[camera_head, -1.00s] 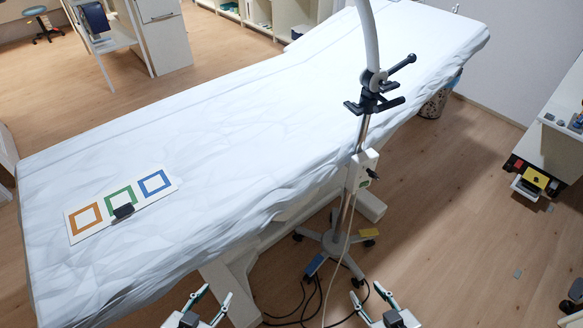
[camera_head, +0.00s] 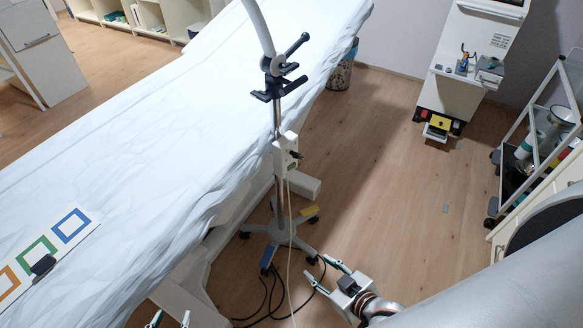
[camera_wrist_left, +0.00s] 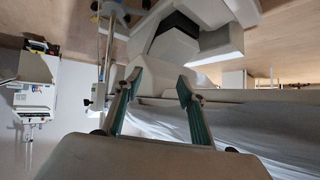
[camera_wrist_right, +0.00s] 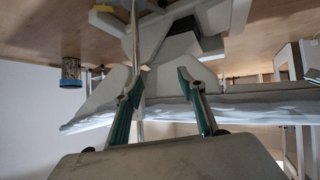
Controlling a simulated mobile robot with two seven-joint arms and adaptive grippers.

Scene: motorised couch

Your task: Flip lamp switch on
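The lamp's metal pole (camera_head: 277,115) stands upright on a wheeled base (camera_head: 277,232) beside the couch. A white box with a black switch (camera_head: 286,152) is mounted on the pole. Whether the switch is on or off is too small to tell. My left gripper (camera_head: 171,316) is at the bottom edge of the head view, open and empty. My right gripper (camera_head: 321,272) is open and empty, below and right of the lamp base in the picture. Neither gripper touches the lamp. The pole shows in the left wrist view (camera_wrist_left: 108,45) and the right wrist view (camera_wrist_right: 137,70).
The couch with a white sheet (camera_head: 150,130) fills the left. Black cables (camera_head: 268,300) lie near the lamp base. A white cabinet (camera_head: 470,60) and a trolley (camera_head: 545,130) stand at the right.

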